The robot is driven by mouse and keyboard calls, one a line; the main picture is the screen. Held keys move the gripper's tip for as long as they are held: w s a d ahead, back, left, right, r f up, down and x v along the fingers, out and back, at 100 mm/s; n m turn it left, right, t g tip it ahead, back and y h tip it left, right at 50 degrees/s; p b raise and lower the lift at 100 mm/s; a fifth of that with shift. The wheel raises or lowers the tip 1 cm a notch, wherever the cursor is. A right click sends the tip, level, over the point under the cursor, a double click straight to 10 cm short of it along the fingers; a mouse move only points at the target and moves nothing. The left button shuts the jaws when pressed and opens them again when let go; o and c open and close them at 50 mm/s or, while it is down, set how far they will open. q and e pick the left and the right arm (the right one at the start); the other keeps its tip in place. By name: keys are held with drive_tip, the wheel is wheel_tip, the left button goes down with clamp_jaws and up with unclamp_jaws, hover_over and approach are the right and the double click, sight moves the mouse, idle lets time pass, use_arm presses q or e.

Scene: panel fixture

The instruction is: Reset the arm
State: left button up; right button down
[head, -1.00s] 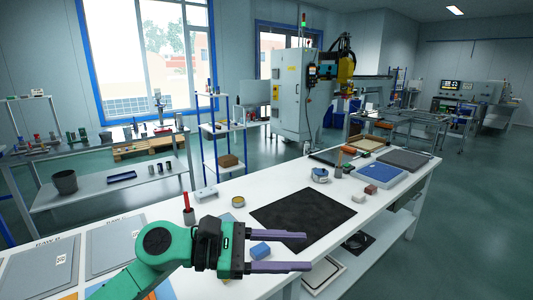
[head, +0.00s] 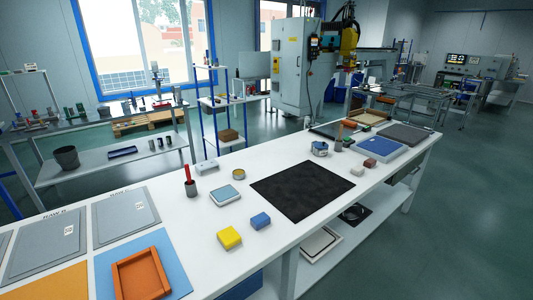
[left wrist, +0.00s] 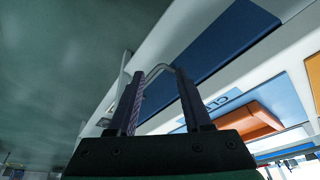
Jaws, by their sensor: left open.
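My left gripper (left wrist: 160,108) shows in the left wrist view with its two dark fingers apart and nothing between them. Behind the fingers are a white table edge, a blue panel (left wrist: 215,55) and an orange tray (left wrist: 250,120). In the head view neither of my arms shows. The orange tray (head: 141,275) lies on a blue mat (head: 178,262) at the near left of the white table. My right gripper is in no view.
Grey panels (head: 125,215) lie at left.

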use_arm(q)
wheel_tip(320, 180, down, 25)
drive_tip(key=s+g+b, duration=0.2)
drive_tip(key=s, duration=0.1)
drive_tip(key=s+a+f+b, duration=0.1)
drive_tip(key=s+a+f, duration=0.2)
drive_tip(key=s+f, duration=1.3)
drive_tip(key=shift+s+g, duration=0.3)
drive_tip(key=shift+g, duration=0.1)
drive_tip(key=shift+f, duration=0.1)
